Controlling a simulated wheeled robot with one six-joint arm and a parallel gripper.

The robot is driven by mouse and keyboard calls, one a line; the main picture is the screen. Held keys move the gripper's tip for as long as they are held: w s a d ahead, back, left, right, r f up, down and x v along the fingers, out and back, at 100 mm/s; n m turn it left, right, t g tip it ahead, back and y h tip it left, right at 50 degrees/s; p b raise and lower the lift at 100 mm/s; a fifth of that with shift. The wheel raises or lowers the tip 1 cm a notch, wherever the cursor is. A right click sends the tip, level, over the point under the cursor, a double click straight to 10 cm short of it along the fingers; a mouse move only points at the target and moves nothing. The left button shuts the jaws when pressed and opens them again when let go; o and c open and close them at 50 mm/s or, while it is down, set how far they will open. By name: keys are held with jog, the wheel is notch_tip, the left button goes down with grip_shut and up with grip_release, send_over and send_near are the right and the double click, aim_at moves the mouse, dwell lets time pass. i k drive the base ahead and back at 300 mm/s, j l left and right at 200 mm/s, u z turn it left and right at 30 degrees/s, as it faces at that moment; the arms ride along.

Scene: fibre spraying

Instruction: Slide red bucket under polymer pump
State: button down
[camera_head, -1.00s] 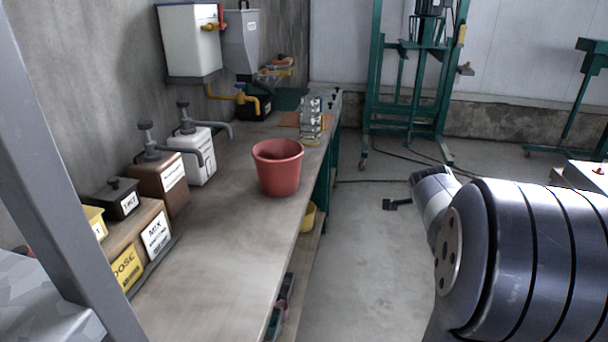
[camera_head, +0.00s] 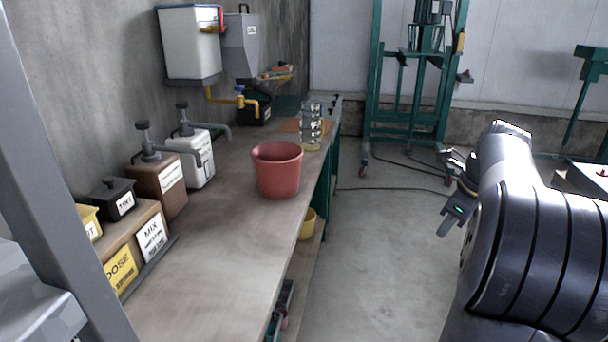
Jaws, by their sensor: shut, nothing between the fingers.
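The red bucket (camera_head: 277,172) stands upright and open on the workbench, near its right edge. Two pump-topped containers stand against the wall to its left: a brown one (camera_head: 160,190) and a white one (camera_head: 196,160), each with a grey spout. Their labels are too small to read, so I cannot tell which is the polymer pump. The bucket is apart from both and not under either spout. My gripper (camera_head: 446,158) is shut and empty, over the floor well right of the bench and bucket.
The workbench (camera_head: 215,245) has bare top in front of the pumps. Labelled boxes (camera_head: 130,240) stand at front left. A white tank (camera_head: 190,42) with a yellow tap hangs at the back. Metal cans (camera_head: 311,130) stand behind the bucket. A yellow bucket (camera_head: 307,224) sits below. A green frame (camera_head: 408,90) stands beyond.

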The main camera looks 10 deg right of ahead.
aim_at(277, 165)
jog(key=i+l+u, duration=1)
jog(key=l+u, duration=0.15)
jog(key=l, duration=0.1)
